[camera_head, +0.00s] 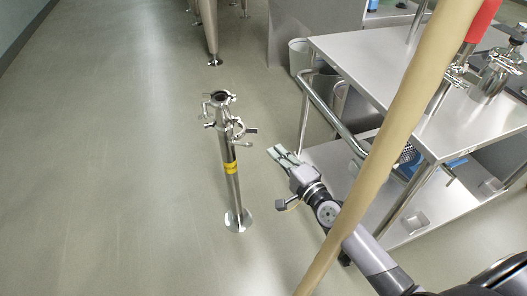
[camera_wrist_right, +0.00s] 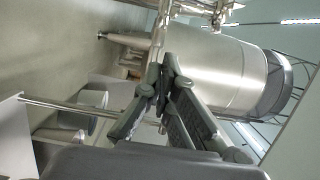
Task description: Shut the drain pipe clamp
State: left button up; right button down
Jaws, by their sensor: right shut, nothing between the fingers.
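The drain pipe (camera_head: 230,180) is a thin upright steel pipe with a yellow band, standing on a round floor flange. At its top are a ring-shaped clamp (camera_head: 221,98) and a second ring fitting on the side (camera_head: 237,127). I cannot tell from this size how far the clamp's halves are apart. My right gripper (camera_head: 278,153) is shut and empty, to the right of the pipe and apart from it, pointing up-left. In the right wrist view its fingers (camera_wrist_right: 166,72) come together in front of a steel pipe (camera_wrist_right: 158,35). My left gripper is not in view.
A steel table (camera_head: 385,70) with a lower shelf and rail stands on the right. A tan hose (camera_head: 400,115) crosses in front of it. Grey bins (camera_head: 300,55) stand beside the table. A large vat (camera_wrist_right: 215,72) fills the wrist view's background. The floor left of the pipe is clear.

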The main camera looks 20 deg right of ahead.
pick_arm(q)
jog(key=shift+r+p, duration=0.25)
jog(key=shift+p, duration=0.05)
pick_arm(e)
jog(key=shift+w+a, duration=0.55)
jog(key=shift+a, duration=0.35)
jog(key=shift+w+a, duration=0.5)
jog(key=shift+a, duration=0.4)
pick_arm(q)
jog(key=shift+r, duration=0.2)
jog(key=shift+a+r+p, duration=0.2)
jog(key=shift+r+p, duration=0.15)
jog(key=shift+p, duration=0.25)
pick_arm(e)
jog(key=shift+s+a+m+h, duration=0.1)
jog(key=shift+a+m+h, duration=0.2)
jog(key=shift+a+h, duration=0.1)
